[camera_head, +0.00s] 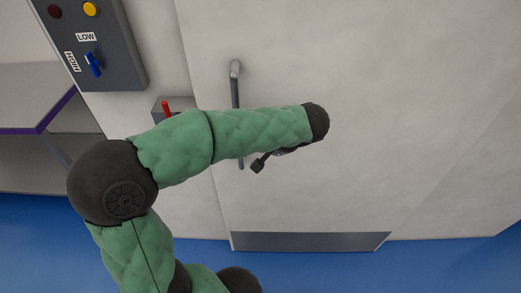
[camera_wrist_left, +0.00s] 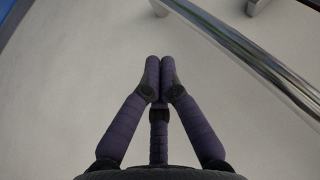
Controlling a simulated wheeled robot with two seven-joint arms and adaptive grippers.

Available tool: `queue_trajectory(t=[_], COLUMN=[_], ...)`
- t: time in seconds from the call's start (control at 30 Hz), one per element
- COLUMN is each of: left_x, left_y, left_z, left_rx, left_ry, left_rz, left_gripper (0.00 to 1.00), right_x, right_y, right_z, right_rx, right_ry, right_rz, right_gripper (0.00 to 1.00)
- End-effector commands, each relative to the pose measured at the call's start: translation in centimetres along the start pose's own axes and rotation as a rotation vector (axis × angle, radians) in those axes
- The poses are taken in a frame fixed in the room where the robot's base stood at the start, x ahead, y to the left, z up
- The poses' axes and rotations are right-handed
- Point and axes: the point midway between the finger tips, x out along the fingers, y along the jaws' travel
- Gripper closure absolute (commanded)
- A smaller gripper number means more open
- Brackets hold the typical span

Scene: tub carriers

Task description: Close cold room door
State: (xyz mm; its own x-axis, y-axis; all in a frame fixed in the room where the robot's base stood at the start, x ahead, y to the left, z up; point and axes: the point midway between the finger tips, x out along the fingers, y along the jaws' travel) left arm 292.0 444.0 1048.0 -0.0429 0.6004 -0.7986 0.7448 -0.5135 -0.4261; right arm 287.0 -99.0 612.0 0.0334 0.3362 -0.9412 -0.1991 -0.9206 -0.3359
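The pale cold room door (camera_head: 380,130) fills much of the head view, with a grey kick plate (camera_head: 310,241) along its bottom. I cannot tell whether it stands fully flush with its frame. Its long metal handle (camera_head: 235,85) stands near the left edge of the door, its lower part crossed by my green left arm. My left gripper (camera_head: 258,163) is mostly hidden behind the arm, close to the door face just right of the handle. In the left wrist view its purple fingers (camera_wrist_left: 160,68) are together and empty, apart from the shiny handle bar (camera_wrist_left: 245,52) at upper right. My right gripper is out of view.
A grey control box (camera_head: 92,40) with a blue switch, a yellow button and a dark red button is on the wall at upper left. A small grey box with a red lever (camera_head: 167,109) sits beside the door. A shelf unit (camera_head: 35,100) stands at far left. Blue floor lies below.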

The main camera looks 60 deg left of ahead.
Motion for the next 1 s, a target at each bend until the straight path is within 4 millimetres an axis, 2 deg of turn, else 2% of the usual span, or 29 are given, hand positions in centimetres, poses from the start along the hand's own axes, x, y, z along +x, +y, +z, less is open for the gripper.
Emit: queue_trajectory(t=[0.3, 0.5, 0.7, 1.0], left_x=[-6.2, -9.0, -10.0, -9.8], left_y=[0.0, 0.0, 0.1, 0.5], left_z=[-0.3, -0.2, -0.1, 0.0], left_rx=[0.002, 0.000, 0.000, 0.013], left_ry=[0.005, 0.002, 0.001, -0.004], left_rz=[0.005, 0.003, 0.001, 0.006], left_gripper=[1.00, 1.00, 1.00, 1.00], right_x=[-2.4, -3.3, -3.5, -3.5], right_y=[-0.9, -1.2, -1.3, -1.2], right_z=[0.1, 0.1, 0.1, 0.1], right_rx=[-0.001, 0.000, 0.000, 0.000], right_ry=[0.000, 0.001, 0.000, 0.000], right_rz=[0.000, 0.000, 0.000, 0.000], right_gripper=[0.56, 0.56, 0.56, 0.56])
